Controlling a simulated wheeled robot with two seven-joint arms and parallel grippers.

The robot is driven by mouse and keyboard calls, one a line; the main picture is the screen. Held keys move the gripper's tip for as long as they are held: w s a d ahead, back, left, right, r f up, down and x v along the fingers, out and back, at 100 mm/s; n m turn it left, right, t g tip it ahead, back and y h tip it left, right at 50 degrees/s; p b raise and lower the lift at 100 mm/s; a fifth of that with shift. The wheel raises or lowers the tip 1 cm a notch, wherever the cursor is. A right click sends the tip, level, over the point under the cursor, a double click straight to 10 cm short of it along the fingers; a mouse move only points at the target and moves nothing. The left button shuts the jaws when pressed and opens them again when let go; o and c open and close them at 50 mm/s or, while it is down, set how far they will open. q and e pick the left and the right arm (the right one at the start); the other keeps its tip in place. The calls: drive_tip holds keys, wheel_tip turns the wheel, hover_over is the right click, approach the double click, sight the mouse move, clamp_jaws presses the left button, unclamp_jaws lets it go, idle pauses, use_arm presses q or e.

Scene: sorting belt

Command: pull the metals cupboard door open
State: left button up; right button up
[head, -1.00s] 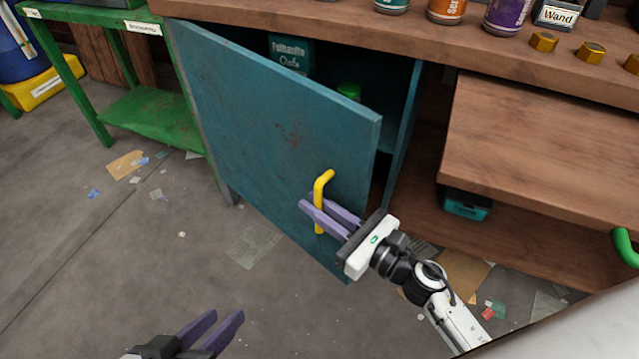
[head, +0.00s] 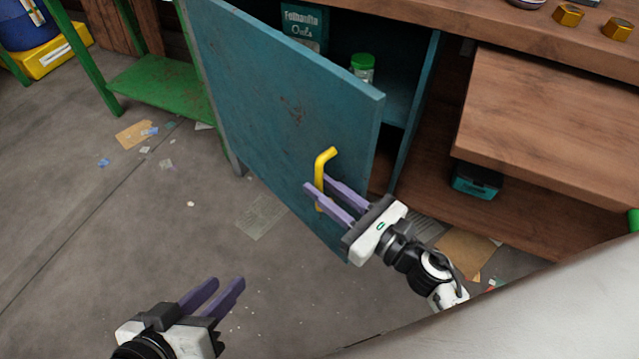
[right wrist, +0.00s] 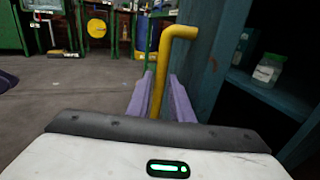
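The blue cupboard door (head: 270,110) stands part open, swung out from its left side. Its yellow bar handle (head: 320,172) is near the free edge. My right gripper (head: 320,188) has its purple fingers on either side of the handle and appears shut on it. In the right wrist view the handle (right wrist: 163,75) stands upright between the two fingers (right wrist: 160,95), close to both. My left gripper (head: 225,287) is open and empty, low over the floor at the bottom left.
Inside the cupboard are a teal box (head: 304,25) and a green-lidded jar (head: 362,68). A wooden drawer front (head: 550,120) stands right of it. A green shelf frame (head: 155,85) is at the left. The floor (head: 130,220) before the door is mostly clear, with scattered paper scraps.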

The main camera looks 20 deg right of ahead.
drive_tip(key=v, duration=0.9)
